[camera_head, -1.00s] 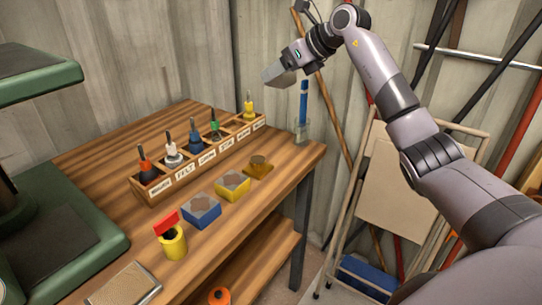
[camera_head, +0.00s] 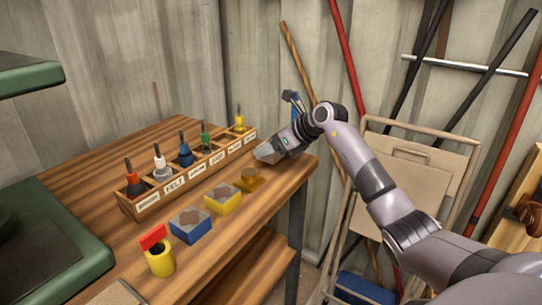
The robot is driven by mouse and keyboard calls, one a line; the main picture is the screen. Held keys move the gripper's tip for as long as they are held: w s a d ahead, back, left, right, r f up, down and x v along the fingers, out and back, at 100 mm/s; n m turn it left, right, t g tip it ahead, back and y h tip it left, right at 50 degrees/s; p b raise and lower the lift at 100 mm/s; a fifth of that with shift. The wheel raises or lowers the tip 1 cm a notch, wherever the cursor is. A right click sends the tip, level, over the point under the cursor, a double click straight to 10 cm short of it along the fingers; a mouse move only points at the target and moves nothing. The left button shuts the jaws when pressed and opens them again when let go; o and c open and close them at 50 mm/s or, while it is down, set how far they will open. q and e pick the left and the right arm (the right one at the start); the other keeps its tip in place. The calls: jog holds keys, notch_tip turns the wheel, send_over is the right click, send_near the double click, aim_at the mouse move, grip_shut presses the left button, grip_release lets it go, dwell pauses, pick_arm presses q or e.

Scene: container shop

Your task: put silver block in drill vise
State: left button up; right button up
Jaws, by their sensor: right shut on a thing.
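My right gripper (camera_head: 276,148) is shut on a light grey block, which I take to be the silver block (camera_head: 268,153). It holds the block over the far right corner of the bench, near the brass piece; the fingers are hard to make out. The green drill machine (camera_head: 50,245) stands at the left edge, with only part of its base and head in view. I cannot make out a vise on it for certain. My left gripper is not in view.
On the wooden bench (camera_head: 92,165) stand a labelled rack (camera_head: 190,177) of coloured tools, a blue block (camera_head: 191,226), a yellow block (camera_head: 222,202), the brass piece (camera_head: 249,181) and a yellow cylinder (camera_head: 160,262) with a red top. A folding frame (camera_head: 468,150) leans at right.

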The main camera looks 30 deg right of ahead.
jog(key=shift+f, duration=1.25)
jog(key=shift+f, duration=0.2)
jog(key=o, duration=1.3)
jog(key=shift+r, duration=0.2)
jog(key=shift+s+d+r, duration=0.2)
jog(key=shift+s, duration=0.1)
jog(key=v, duration=1.1)
jog(key=shift+p, duration=0.3)
